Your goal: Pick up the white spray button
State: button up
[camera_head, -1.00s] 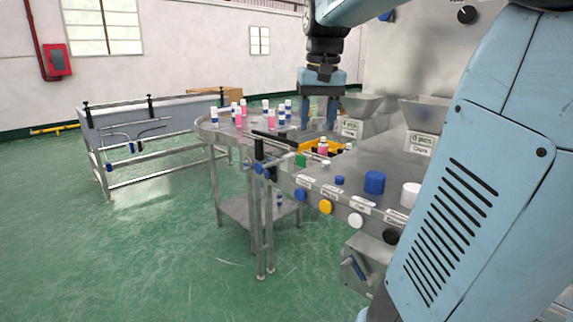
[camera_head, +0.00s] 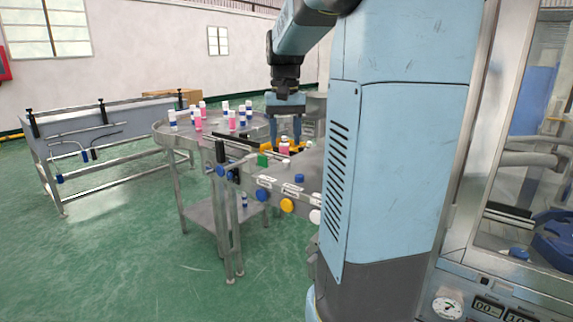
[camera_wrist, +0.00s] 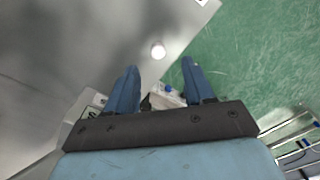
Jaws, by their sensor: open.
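A small round white piece, which looks like the white spray button (camera_wrist: 158,51), lies on the grey metal tabletop near its edge in the wrist view. It is ahead of my gripper (camera_wrist: 160,64), roughly in line with the gap between the fingers and apart from them. My gripper is open and empty, its two blue fingers spread. In the head view my gripper (camera_head: 285,137) hangs fingers-down over the far part of the workbench. I cannot make out the button for certain in the head view, where my arm covers part of the bench.
A pink bottle (camera_head: 284,149) stands by a yellow fixture (camera_head: 266,147) below my gripper. A round metal table (camera_head: 190,137) carries several pink and blue-white bottles. Green floor (camera_head: 120,240) is open at left.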

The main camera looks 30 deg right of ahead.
aim_at(286, 166)
jog(key=shift+d+f, duration=0.15)
jog(key=shift+f, duration=2.75)
grip_shut()
